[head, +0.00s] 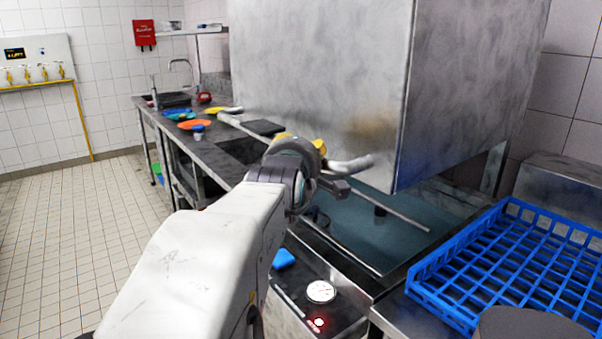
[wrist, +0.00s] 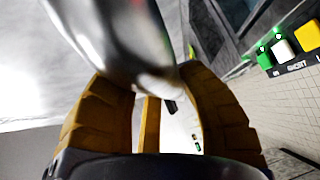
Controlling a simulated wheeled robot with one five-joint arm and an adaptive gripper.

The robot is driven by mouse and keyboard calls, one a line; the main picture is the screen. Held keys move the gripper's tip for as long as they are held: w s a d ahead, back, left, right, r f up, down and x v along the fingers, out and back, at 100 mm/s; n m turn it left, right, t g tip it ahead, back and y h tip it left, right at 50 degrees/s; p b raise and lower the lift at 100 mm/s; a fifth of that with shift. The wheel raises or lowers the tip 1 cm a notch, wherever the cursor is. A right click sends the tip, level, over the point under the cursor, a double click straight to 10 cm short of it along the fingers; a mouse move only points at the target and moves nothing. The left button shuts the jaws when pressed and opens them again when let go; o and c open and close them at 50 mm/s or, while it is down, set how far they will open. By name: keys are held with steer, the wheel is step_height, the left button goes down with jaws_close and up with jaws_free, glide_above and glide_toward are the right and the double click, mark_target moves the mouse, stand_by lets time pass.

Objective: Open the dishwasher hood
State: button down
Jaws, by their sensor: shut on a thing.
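The dishwasher hood (head: 325,85) is a large grey metal box in the head view. Its lower edge is clear of the deck, with an open gap over the wash bay (head: 375,228). A bar handle (head: 350,166) runs along its front. The fingertips are partly hidden behind the bar.
A blue dish rack (head: 428,287) is at the right. A control panel with a dial (head: 320,291) and a red light sits below the bay. Behind at left, a counter holds plates (head: 191,125) and a tap (head: 181,65). The tiled floor (head: 70,215) at left is clear.

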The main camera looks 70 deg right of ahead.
step_height(320, 180, up, 16)
steer(key=p, duration=0.8)
steer(key=shift+r, duration=0.25)
steer(key=c, duration=0.7)
jaws_free()
steer(key=shift+c, duration=0.2)
steer(key=v, duration=1.2)
steer(key=shift+r, duration=0.1)
